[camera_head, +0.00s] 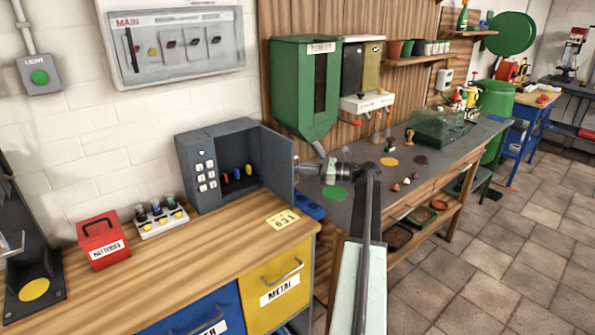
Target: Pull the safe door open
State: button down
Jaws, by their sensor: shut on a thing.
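The grey safe (187,168) stands on the wooden counter against the wall. Its front has pale keypad buttons on the left. The safe door (279,168) is swung well open to the right, hinged on that side, and the inside shows several small coloured items (237,174). My gripper (304,169) is at the outer face of the door, reached from the right. It is shut on the door's handle, which is mostly hidden by the jaws.
A red battery box (102,241) and a white holder with small bottles (160,219) stand left of the safe. A yellow 031 tag (282,219) lies on the counter in front of the door. A green hopper (292,88) hangs behind my gripper.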

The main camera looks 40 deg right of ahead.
jog(key=shift+w+r, duration=0.15)
jog(key=shift+w, duration=0.05)
jog(key=c, duration=1.5)
grip_release()
jog(key=shift+w+a, duration=0.1)
jog(key=shift+s, duration=0.2)
jog(key=v, duration=0.8)
jog(key=shift+w, duration=0.1)
